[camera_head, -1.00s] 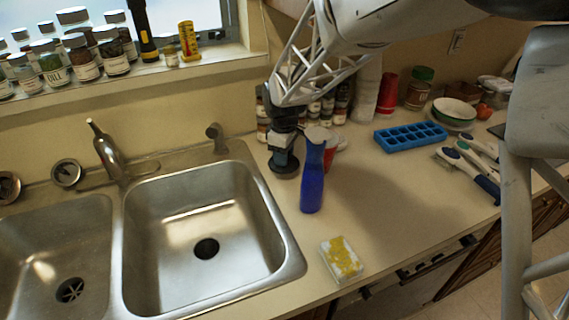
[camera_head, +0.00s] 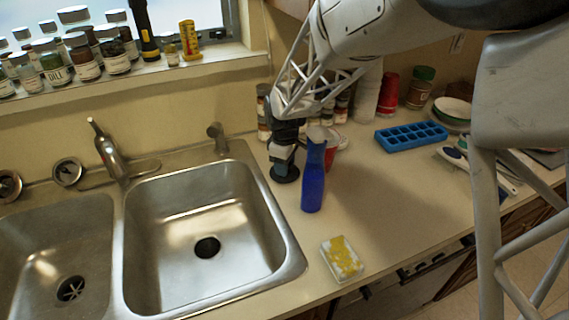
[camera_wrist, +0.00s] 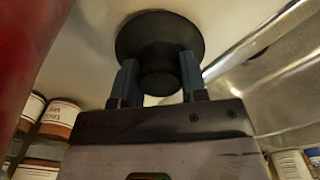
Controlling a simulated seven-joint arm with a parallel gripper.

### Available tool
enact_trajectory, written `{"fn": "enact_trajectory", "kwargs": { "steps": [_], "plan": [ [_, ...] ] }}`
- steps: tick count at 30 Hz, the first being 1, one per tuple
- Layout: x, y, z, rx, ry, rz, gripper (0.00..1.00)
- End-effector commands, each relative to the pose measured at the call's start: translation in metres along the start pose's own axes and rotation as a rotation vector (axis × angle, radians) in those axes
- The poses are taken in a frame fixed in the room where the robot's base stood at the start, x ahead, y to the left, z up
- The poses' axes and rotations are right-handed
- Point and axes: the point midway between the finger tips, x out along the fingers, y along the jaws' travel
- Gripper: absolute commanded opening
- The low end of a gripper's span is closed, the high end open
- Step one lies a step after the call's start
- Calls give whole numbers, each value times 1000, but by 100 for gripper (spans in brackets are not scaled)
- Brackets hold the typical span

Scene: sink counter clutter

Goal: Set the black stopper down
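The black stopper (camera_head: 285,173) is a dark round disc with a short knob, low over or on the counter between the sink and the blue bottle. In the wrist view the stopper's disc (camera_wrist: 160,32) lies beyond the fingertips. My gripper (camera_head: 284,156) points down at it; in the wrist view its two blue fingers (camera_wrist: 160,78) sit against both sides of the knob, shut on it. The stopper looks level. I cannot tell for certain whether its underside touches the counter.
A blue bottle (camera_head: 313,185) stands close right of my gripper, with a red cup (camera_head: 331,152) behind it. The steel sink (camera_head: 290,240) rim is just left. A yellow-white sponge (camera_head: 342,259) lies in front. A blue ice tray (camera_head: 410,136) is right; counter between is clear.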

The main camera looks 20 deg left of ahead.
Motion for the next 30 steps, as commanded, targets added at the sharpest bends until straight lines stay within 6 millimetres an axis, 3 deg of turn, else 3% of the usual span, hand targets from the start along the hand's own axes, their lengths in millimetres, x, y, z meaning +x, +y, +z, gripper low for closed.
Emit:
{"fn": "enact_trajectory", "kwargs": {
  "steps": [1,4,17,23,30],
  "plan": [
    [0,0,0,0,0,0,48],
    [0,0,0,0,0,0,63],
    [-5,0,0,0,1,1,63],
    [-21,0,0,0,1,1,63],
    [-55,0,0,0,1,2,63]
  ]
}}
